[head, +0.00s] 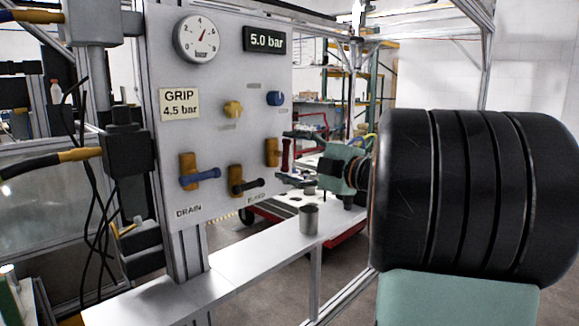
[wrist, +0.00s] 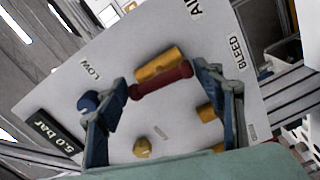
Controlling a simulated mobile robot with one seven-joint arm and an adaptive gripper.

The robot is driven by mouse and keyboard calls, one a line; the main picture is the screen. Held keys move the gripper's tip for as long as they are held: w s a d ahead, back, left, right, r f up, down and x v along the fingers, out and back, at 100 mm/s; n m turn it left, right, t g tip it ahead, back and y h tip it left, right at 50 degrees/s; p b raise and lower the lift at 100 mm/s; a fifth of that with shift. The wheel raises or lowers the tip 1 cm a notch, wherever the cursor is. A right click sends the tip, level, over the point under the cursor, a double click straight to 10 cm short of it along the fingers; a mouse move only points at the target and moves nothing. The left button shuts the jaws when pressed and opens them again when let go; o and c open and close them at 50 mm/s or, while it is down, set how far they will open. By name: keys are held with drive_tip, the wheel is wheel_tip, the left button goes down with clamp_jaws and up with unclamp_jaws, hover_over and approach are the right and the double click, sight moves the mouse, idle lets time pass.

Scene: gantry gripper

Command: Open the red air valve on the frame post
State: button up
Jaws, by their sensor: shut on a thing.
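The red valve handle (head: 286,155) stands roughly upright on its brass body (head: 271,152) at the right edge of the grey panel. In the wrist view, the red handle (wrist: 162,83) lies nearly parallel to the brass body (wrist: 158,64). My gripper (head: 298,160) reaches the panel from the right. In the wrist view, its blue-grey fingers (wrist: 160,82) are at the two ends of the red handle, shut on it lengthwise. The exact contact at the fingertips is partly hidden.
The panel (head: 225,70) also bears a blue-handled drain valve (head: 200,179), a black-handled valve (head: 246,186), a yellow knob (head: 233,109) and a blue knob (head: 275,98). The gauge (head: 197,40) hangs above; the display (head: 264,39) reads 5.0 bar. A metal cup (head: 309,220) stands on the ledge below.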

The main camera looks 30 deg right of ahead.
drive_tip(key=shift+r+n+b, duration=0.1)
drive_tip(key=shift+n+b, duration=0.2)
drive_tip(key=shift+n, duration=0.2)
drive_tip(key=o, duration=0.8)
drive_tip(key=shift+d, duration=0.1)
drive_tip(key=shift+s, duration=0.1)
drive_tip(key=v, duration=1.2)
drive_tip(key=shift+r, duration=0.1)
